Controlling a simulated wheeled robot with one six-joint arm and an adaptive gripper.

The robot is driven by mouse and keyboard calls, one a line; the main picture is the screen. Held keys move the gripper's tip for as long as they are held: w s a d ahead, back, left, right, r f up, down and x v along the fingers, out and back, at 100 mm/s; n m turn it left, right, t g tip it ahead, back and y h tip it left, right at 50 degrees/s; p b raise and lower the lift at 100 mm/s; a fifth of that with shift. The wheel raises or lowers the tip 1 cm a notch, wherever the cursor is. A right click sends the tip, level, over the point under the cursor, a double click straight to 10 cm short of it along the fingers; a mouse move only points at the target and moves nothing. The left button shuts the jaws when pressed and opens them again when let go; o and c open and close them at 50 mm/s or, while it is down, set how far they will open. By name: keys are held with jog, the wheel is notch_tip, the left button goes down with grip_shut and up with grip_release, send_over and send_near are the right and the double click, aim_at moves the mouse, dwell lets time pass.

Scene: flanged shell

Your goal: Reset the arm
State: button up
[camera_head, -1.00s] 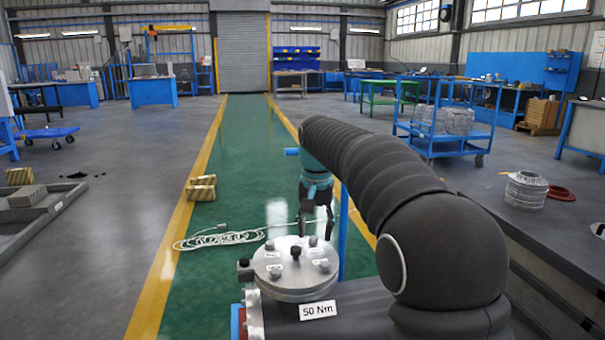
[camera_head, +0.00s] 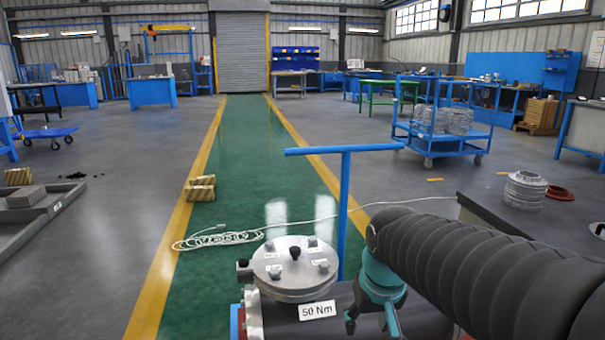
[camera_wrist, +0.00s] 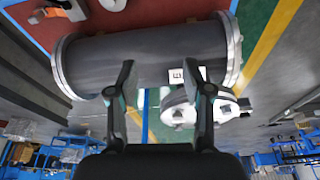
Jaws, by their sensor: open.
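My gripper (camera_head: 372,322) is low at the right of the flanged shell's round cover in the head view, its fingers pointing down over the dark shell body. In the wrist view my gripper (camera_wrist: 160,95) shows two fingers spread apart with nothing between them. The shell (camera_wrist: 150,55) is a dark cylinder with pale flanged ends, seen beyond the fingertips. The round metal cover (camera_head: 292,268) with several knobs sits on the shell, and it also shows in the wrist view (camera_wrist: 185,112). A "50 Nm" label (camera_head: 317,310) is in front of the cover.
A blue T-shaped post (camera_head: 345,190) stands just behind the cover. A white cable (camera_head: 225,238) lies coiled on the green floor lane. A blue cart (camera_head: 445,140) stands farther back.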

jog(key=s+d+m+t, duration=0.1)
jog(key=s+d, duration=0.3)
jog(key=s, duration=0.8)
jog(key=shift+d+t, duration=0.15)
jog(key=shift+t, duration=0.65)
